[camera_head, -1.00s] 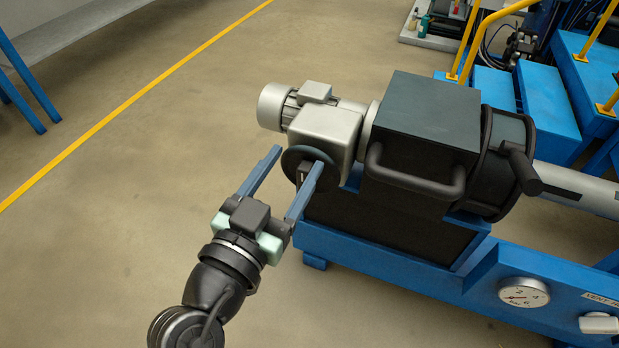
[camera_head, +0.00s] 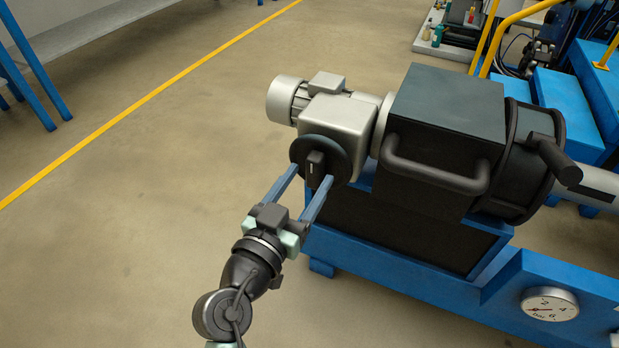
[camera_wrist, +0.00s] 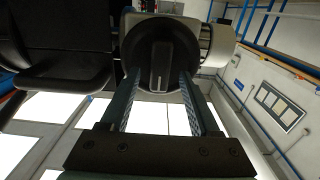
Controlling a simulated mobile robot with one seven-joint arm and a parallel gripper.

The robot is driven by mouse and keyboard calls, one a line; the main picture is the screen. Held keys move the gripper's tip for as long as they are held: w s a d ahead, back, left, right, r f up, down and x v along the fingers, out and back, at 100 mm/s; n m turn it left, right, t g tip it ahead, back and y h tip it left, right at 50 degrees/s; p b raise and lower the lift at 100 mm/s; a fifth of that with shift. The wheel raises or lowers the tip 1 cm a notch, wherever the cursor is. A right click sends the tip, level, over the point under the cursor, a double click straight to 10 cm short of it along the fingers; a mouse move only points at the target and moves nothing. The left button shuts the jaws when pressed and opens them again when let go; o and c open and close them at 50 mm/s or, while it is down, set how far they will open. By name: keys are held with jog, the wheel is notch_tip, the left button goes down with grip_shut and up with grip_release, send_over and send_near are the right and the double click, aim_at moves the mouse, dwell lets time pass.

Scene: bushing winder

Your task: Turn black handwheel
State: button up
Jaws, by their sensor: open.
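The black handwheel (camera_head: 340,152) is a round dark disc on the front of the grey gearbox, with a raised black grip bar (camera_head: 315,165) standing roughly upright across its middle. In the wrist view the handwheel (camera_wrist: 137,48) lies straight ahead, its bar (camera_wrist: 160,66) between the lines of the two fingers. My gripper (camera_head: 311,172) is open and empty, its blue fingers pointing at the wheel's lower part. In the wrist view my gripper (camera_wrist: 158,76) has a fingertip on each side of the bar, with gaps to it. Whether the tips touch the disc cannot be told.
The grey gearbox and motor (camera_head: 335,115) join a black housing (camera_head: 445,105) with a loop handle (camera_head: 430,175), right of my gripper. A blue machine frame (camera_head: 400,270) with a gauge (camera_head: 549,303) lies below. Open floor (camera_head: 150,220) is at the left.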

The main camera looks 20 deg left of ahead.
jog(key=shift+w, duration=0.8)
jog(key=shift+c, duration=0.3)
grip_shut()
